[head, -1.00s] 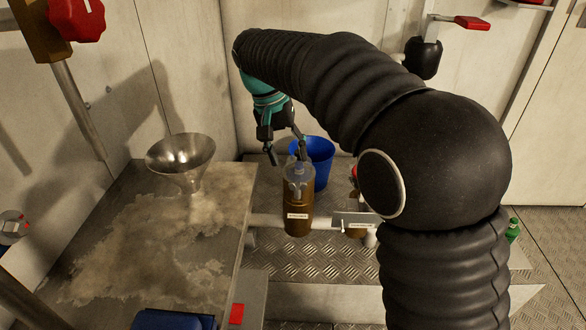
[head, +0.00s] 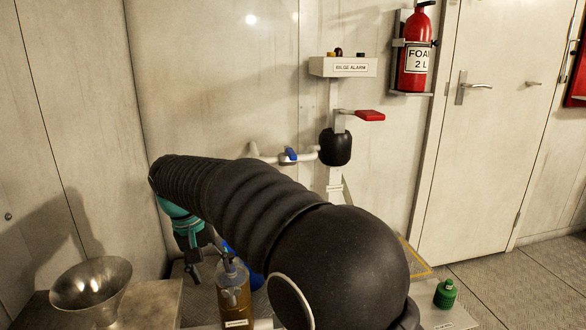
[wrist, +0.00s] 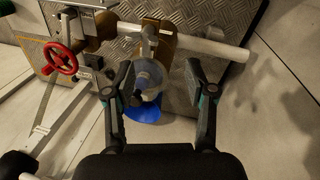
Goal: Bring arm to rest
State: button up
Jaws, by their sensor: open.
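My gripper (head: 206,262) is at the lower left of the head view, at the end of my black sleeved arm, pointing down. It also shows in the wrist view (wrist: 160,78), with its two dark fingers spread apart and nothing gripped between them. A brown canister (head: 234,305) with a clear top stands close beside the fingers in the head view. In the wrist view the clear round top (wrist: 150,76) lies beyond the fingers, in line with the gap. I cannot tell whether a finger touches it. My arm hides part of the area behind it.
A metal funnel (head: 90,285) stands on the worktop at left. A red-handled lever (head: 369,115) and white pipe (head: 268,158) are on the wall. A green bottle (head: 445,294) is at right. Open floor lies by the door.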

jog(key=s+d+m+t, duration=0.1)
jog(key=s+d, duration=0.6)
jog(key=d, duration=0.4)
jog(key=s+d+m+t+y, duration=0.1)
jog(key=s+d+m+t, duration=0.1)
jog(key=s+d, duration=0.5)
jog(key=s+d+m+t+y, duration=0.1)
jog(key=s+d, duration=0.6)
jog(key=d, duration=1)
jog(key=shift+r+m+t, duration=0.2)
jog(key=shift+m+t, duration=0.2)
jog(key=shift+d, duration=0.1)
